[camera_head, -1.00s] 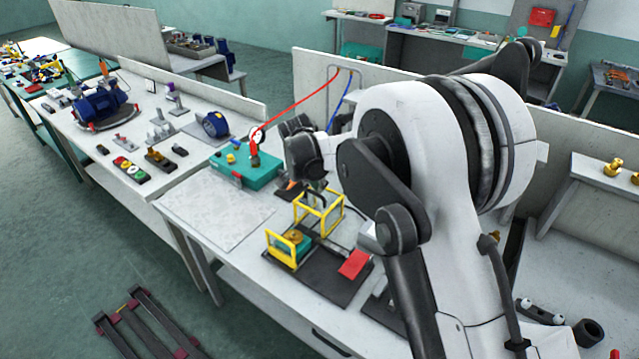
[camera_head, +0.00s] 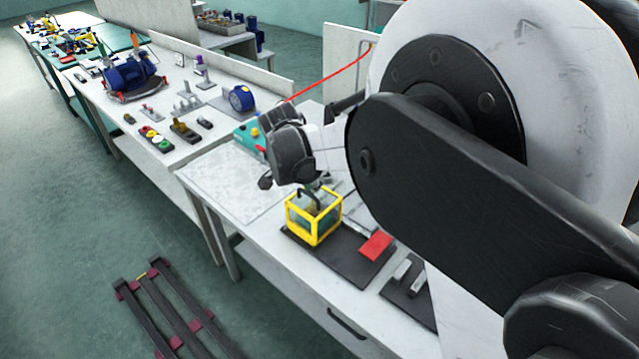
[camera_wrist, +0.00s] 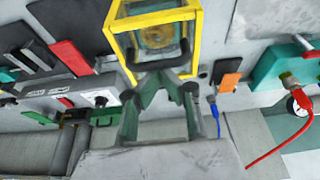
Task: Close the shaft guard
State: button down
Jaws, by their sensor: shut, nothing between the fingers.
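The shaft guard (camera_head: 313,240) is a yellow box frame with clear panels on a dark base plate on the bench. In the head view it stands down over the coupling, its frame forming one box. In the wrist view the guard (camera_wrist: 197,35) fills the top middle, with a round brass-coloured part behind its panel. My gripper (camera_head: 316,190) is at the guard's back upper side, partly hidden by my arm. In the wrist view my gripper's dark fingers (camera_wrist: 162,78) reach the guard's near edge, shut and empty. Whether they touch it I cannot tell.
A red plate (camera_head: 376,246) lies right of the guard. A teal box (camera_head: 248,138) with a red hose stands behind. In the wrist view a blue cable (camera_wrist: 216,120) and an orange block (camera_wrist: 229,82) are close by. The light bench panel (camera_head: 225,180) at left is clear.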

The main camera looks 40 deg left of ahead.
aim_at(322, 193)
jog(key=shift+s+f, duration=0.1)
jog(key=shift+s, duration=0.1)
jog(key=w, duration=0.3)
jog(key=w+r, duration=0.1)
jog(key=shift+w+d+b, duration=0.25)
jog(key=shift+b, duration=0.05)
jog(key=v, duration=1)
